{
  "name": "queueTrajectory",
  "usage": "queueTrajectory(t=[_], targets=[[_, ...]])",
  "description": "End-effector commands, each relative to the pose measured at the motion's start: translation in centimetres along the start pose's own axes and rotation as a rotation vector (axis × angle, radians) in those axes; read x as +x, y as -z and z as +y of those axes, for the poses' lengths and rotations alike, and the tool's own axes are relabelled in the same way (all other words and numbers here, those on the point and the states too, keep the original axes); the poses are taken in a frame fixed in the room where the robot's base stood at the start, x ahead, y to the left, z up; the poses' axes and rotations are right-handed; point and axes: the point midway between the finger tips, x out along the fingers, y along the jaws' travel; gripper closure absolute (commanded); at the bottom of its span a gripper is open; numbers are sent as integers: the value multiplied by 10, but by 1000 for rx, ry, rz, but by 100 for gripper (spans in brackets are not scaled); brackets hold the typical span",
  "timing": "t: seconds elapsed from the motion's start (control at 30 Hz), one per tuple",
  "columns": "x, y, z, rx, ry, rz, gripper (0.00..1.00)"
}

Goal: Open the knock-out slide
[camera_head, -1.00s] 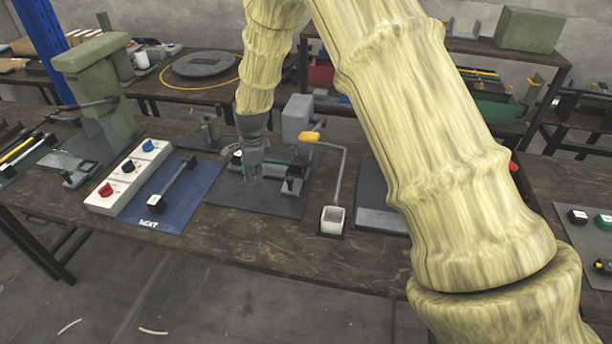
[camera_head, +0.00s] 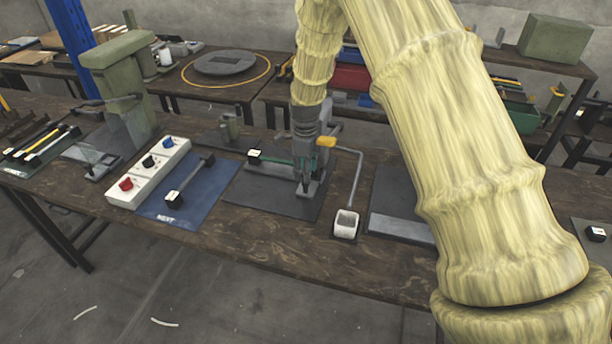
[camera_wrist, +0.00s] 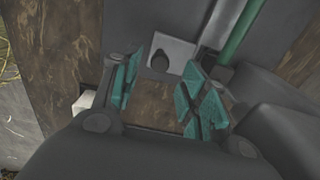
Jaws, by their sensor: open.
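My gripper (camera_head: 303,188) points down over the right part of a dark mat (camera_head: 262,196), at the press fixture. In the wrist view its teal-padded fingers (camera_wrist: 162,95) are apart, with nothing clamped between them. A light grey plate with a dark knob (camera_wrist: 161,60) lies just beyond the gap between the fingertips; it seems to be the slide, though I cannot tell for sure. Contact is not clear. My wrist hides much of the press.
Left are a blue mat (camera_head: 200,195) with a handled bar and a control box (camera_head: 149,172) with red, black and blue knobs. The bench front is clear.

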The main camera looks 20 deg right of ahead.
Motion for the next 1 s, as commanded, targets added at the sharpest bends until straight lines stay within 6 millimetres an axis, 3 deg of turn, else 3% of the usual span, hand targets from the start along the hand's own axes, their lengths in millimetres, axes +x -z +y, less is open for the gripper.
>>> queueTrajectory(t=[0.3,0.7,0.93,1.0], targets=[[30,1,0,0,-1,1,56],[36,1,0,0,0,0,56],[36,1,0,0,0,0,96],[36,1,0,0,0,0,100]])
